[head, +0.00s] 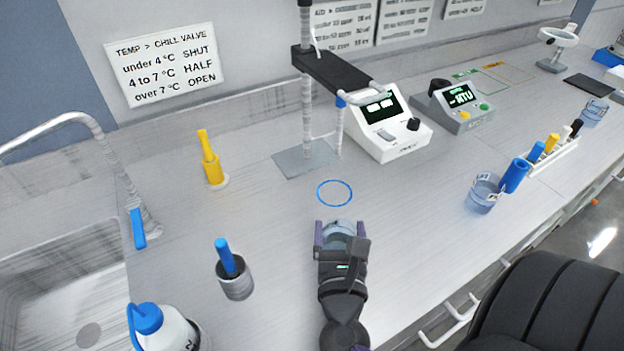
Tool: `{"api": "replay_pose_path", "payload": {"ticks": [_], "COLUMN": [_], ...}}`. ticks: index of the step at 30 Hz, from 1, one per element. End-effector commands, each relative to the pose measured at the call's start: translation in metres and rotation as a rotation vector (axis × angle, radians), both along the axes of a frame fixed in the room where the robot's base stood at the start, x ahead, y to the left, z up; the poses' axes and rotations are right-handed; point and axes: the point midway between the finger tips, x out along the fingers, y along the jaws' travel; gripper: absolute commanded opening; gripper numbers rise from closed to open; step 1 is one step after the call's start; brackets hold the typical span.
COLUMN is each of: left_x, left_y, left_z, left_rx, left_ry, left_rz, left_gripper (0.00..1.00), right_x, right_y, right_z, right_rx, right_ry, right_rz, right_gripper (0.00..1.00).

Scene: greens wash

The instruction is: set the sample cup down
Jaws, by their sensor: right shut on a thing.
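My right gripper (339,232) comes in from the bottom of the head view. It is shut on a clear, bluish sample cup (338,227), with one finger on each side. The gripper body hides the near part of the cup. I cannot tell whether the cup touches the counter. A blue ring mark (334,206) lies on the counter just beyond the cup, and its inside is empty. My left gripper is not in view.
A stand (307,160) with a probe and a white meter (388,125) are behind the ring. Another clear cup (481,197) stands right. Counter around the ring is clear.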

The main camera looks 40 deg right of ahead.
Motion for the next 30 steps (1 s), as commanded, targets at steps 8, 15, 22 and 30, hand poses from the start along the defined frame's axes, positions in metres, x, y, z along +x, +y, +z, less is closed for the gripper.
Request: {"api": "replay_pose_path", "payload": {"ticks": [8, 15, 22, 30], "left_x": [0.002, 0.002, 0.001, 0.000], "left_y": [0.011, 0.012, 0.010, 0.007], "left_z": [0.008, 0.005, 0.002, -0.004], "left_rx": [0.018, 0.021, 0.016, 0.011], "left_ry": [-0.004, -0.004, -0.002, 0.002], "left_rz": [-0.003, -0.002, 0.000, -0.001], "left_gripper": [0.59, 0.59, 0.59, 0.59], "right_x": [0.045, 0.095, 0.115, 0.139], "right_y": [-0.034, -0.074, -0.090, -0.108], "right_z": [0.004, 0.002, 0.001, 0.001], "right_rx": [-0.003, -0.003, -0.001, 0.000], "right_ry": [-0.005, -0.004, -0.002, -0.002], "right_rz": [-0.001, -0.001, -0.001, -0.001], "right_gripper": [0.18, 0.18, 0.18, 0.18]}}
